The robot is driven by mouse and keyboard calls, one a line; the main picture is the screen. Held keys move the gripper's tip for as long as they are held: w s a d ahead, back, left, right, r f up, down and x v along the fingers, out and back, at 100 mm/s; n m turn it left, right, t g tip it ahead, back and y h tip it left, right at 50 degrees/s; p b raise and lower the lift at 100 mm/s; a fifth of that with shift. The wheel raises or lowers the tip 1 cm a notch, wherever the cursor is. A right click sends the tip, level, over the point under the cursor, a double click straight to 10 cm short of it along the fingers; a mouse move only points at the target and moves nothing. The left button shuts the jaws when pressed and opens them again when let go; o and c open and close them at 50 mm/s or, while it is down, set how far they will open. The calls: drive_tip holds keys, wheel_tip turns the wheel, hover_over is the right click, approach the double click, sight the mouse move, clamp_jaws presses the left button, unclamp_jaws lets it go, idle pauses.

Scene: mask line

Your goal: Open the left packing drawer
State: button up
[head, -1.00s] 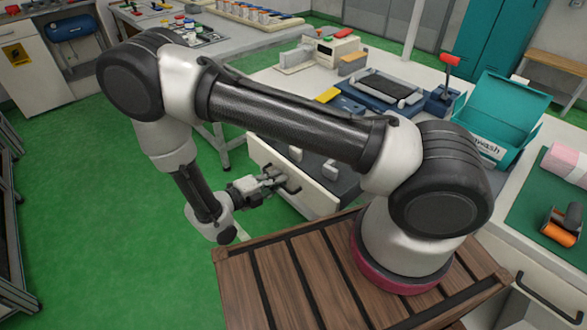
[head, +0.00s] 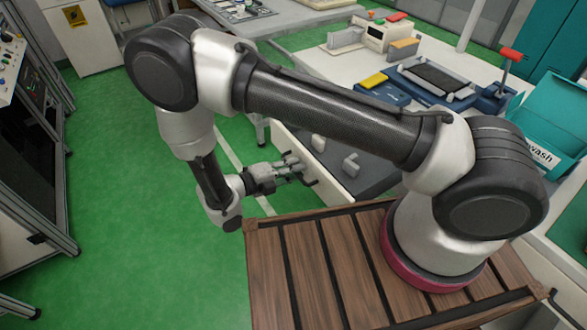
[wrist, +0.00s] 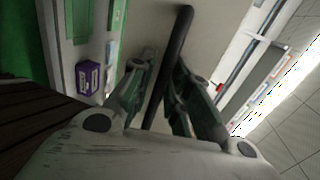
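The left packing drawer stands pulled out from the white counter. Its pale front (head: 300,142) faces the green floor, and its dark grey inside (head: 376,178) holds small light blocks (head: 350,164). My gripper (head: 292,167) is at the drawer front, on the dark bar handle (head: 311,182). In the wrist view the handle (wrist: 178,45) runs between the two fingers of my gripper (wrist: 166,75), which look shut on it. The exact finger contact is partly hidden. My arm covers part of the drawer and counter.
On the counter are a blue tray device (head: 435,82), a yellow-topped block (head: 374,80) and a teal box (head: 553,120). A dark-screened machine (head: 25,150) stands at the left. Green floor (head: 130,200) is free left of my gripper. A purple box (wrist: 88,78) shows in the wrist view.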

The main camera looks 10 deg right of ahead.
drive_tip(key=shift+o, duration=0.5)
drive_tip(key=v, duration=1.2)
